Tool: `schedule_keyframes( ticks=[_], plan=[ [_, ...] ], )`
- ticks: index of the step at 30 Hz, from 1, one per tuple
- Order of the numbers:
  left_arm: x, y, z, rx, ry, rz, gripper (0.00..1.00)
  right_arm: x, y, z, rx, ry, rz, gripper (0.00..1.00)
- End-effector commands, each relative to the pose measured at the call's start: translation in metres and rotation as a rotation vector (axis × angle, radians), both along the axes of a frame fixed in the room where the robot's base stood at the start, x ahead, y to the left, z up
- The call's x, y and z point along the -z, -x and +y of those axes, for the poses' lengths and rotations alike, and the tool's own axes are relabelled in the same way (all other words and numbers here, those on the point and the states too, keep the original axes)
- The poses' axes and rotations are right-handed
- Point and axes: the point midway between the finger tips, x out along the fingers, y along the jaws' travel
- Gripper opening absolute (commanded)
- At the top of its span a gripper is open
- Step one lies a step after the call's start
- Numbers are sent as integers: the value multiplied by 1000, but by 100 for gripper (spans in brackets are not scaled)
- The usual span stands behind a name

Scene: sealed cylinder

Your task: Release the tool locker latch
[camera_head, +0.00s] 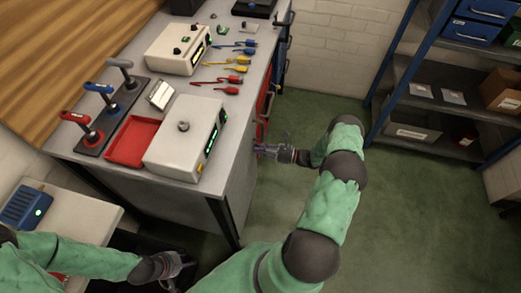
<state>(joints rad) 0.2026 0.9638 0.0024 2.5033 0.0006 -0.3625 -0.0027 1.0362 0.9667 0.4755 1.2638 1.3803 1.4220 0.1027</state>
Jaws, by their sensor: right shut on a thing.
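The side of the grey workbench has a red front (262,112), seen at a steep angle, which looks like the tool locker. My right gripper (264,150) is at the near end of this front, low beside the bench. It is shut on a small part there, which appears to be the locker latch; the fingers hide most of it, and I cannot tell its position. My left gripper (182,267) hangs low at the bottom of the view, away from the locker, with nothing visible in it. Its finger opening is unclear.
On the bench (225,92) stand two white boxes (183,140), a red tray (131,141), levers (88,130) and coloured leads (228,85). A side table (85,208) holds a blue device (27,207). Shelves (430,75) stand right. Green floor (345,95) between is clear.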

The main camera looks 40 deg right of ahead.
Motion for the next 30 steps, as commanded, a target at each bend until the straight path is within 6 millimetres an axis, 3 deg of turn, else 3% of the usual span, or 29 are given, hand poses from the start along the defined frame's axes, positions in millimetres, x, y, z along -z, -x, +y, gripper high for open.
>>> schedule_keyframes(
  ticks=[21, 22, 24, 30],
  plan=[
    [1, 0, 0, 0, 0, 0, 40, 1, 0, 0, 1, -57, 51, 0],
    [1, 0, 0, 0, 0, 0, 40, 1, 0, 0, 1, -57, 51, 25],
    [1, 0, 0, 0, 0, 0, 40, 1, 0, 0, 1, -57, 49, 44],
    [1, 0, 0, 0, 0, 0, 40, 0, 0, 0, 1, -57, 48, 44]
  ],
)
